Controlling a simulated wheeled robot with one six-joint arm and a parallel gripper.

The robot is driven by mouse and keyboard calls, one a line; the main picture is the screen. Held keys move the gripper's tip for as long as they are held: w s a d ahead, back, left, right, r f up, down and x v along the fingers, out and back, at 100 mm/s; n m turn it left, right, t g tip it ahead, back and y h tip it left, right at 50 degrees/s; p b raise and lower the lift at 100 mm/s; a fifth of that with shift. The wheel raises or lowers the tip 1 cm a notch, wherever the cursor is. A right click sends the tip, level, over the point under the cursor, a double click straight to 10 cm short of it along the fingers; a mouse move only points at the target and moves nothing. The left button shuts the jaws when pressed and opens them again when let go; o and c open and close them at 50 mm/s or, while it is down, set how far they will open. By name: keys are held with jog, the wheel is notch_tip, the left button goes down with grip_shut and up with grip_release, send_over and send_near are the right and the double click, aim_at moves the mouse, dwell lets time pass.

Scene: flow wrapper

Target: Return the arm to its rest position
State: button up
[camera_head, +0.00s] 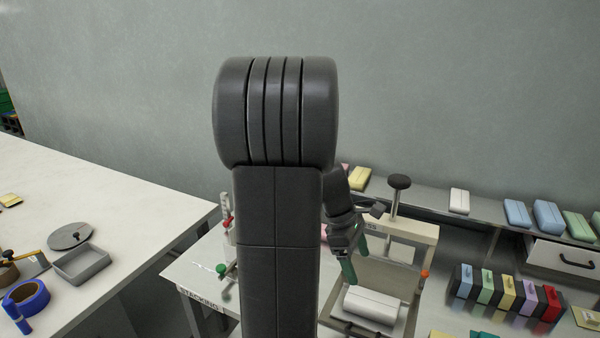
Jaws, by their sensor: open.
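My arm stands upright in the middle of the head camera view, dark grey, and covers much of the scene behind it. My gripper (354,262) shows just right of the arm, with green fingers pointing down. It is open, and I see nothing between the fingers. It appears in front of the beige press frame (412,232), above a white block (372,307). I cannot tell how high above the block it is.
The press has a black knob (399,182) on a post. A shelf behind holds several coloured packs (548,216). Several coloured blocks (508,292) stand at the right. A white table (130,205) at the left carries a grey tray (82,264) and blue tape (25,301).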

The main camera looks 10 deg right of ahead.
aim_at(371, 300)
jog(key=b+x, duration=0.1)
jog(key=x, duration=1.2)
jog(key=shift+d+f, duration=0.1)
jog(key=shift+f, duration=0.1)
jog(key=shift+r, duration=0.15)
jog(key=shift+w, duration=0.1)
